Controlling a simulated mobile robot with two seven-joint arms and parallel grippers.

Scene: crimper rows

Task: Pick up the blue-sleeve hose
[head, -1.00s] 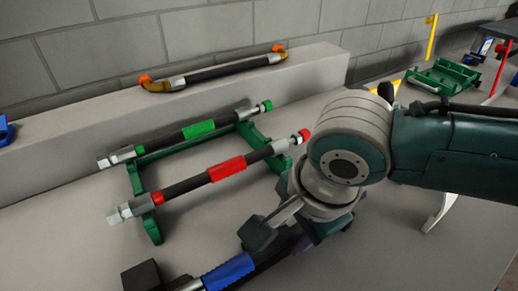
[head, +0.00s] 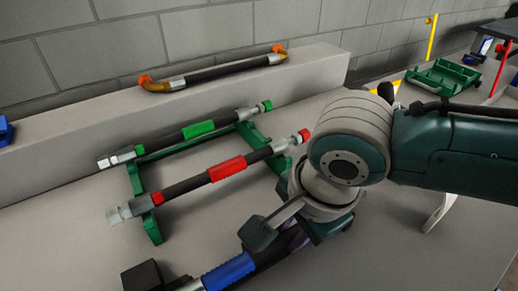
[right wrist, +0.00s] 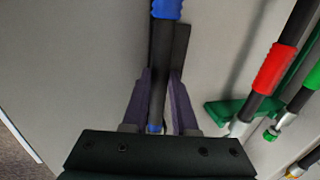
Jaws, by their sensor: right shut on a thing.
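The blue-sleeve hose is black with a blue sleeve (head: 230,271) and lies at the bottom of the head view, its left end cut off by the frame. My right gripper (head: 287,243) is around the black part of the hose, to the right of the sleeve. In the right wrist view, the purple fingers of my right gripper (right wrist: 163,85) are closed on the black hose, with the blue sleeve (right wrist: 166,8) beyond them at the top edge. Whether the hose is clear of its support cannot be told. My left gripper is not in view.
A green rack (head: 136,180) holds a green-sleeve hose (head: 199,129) and a red-sleeve hose (head: 227,169) close behind my gripper. Another hose (head: 215,73) lies on the raised ledge. A black block (head: 143,275) is at bottom left. A green tray (head: 440,75) stands far right.

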